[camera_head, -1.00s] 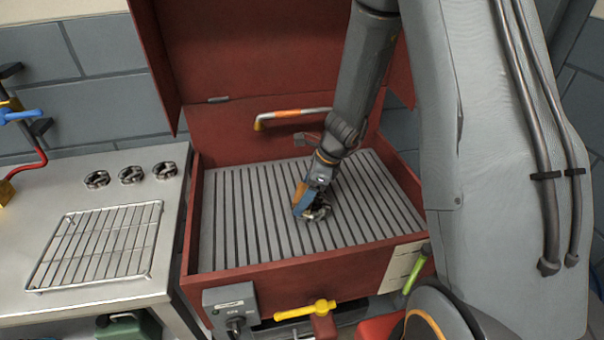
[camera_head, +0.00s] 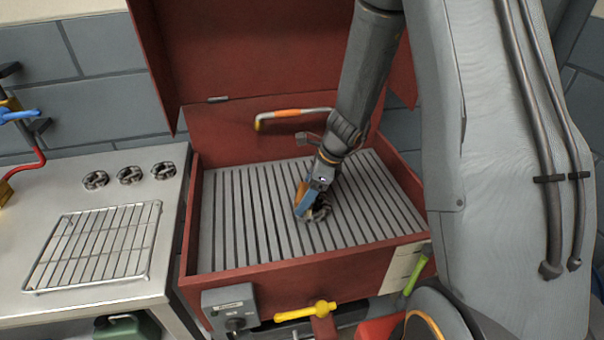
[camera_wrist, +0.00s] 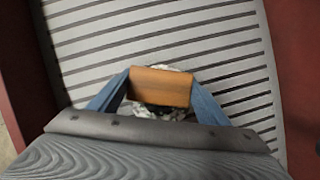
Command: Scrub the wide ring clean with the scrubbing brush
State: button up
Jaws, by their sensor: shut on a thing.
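My gripper (camera_head: 307,196) is shut on the scrubbing brush (camera_wrist: 160,86), a block with an orange-brown wooden back. The blue fingers clasp it from both sides in the wrist view. The brush is low over the slatted grate (camera_head: 240,215) inside the red basin. A metallic ring (camera_head: 321,212) shows beside and under the brush on the grate; I take it to be the wide ring. The brush and fingers hide most of it, so its cleanness and the exact contact cannot be told. In the wrist view only bits of it show around the brush.
The red basin's walls (camera_head: 300,264) surround the grate, with the raised lid (camera_head: 270,50) behind. A steel bench (camera_head: 50,190) at left carries a wire rack (camera_head: 95,245) and several small metal rings along its back. The grate around the brush is clear.

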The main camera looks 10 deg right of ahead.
aim_at(320, 202)
jog(key=shift+d+f, duration=0.1)
jog(key=shift+d, duration=2.15)
jog(key=a, duration=0.5)
jog(key=shift+d, duration=0.25)
jog(key=d, duration=0.4)
jog(key=shift+p, duration=0.4)
jog(key=shift+d, duration=0.15)
jog(key=shift+a, duration=2.4)
jog(key=shift+d, duration=0.35)
jog(key=shift+d+p, duration=0.35)
jog(key=shift+d, duration=1.65)
jog(key=shift+a, duration=2.35)
notch_tip(320, 202, up, 4)
jog(key=p, duration=0.2)
jog(key=shift+s+f+p, duration=0.1)
jog(key=shift+f+p, duration=0.1)
jog(key=shift+p, duration=0.1)
notch_tip(320, 202, up, 5)
jog(key=p, duration=0.4)
jog(key=shift+f+p, duration=0.15)
jog(key=shift+p, duration=0.2)
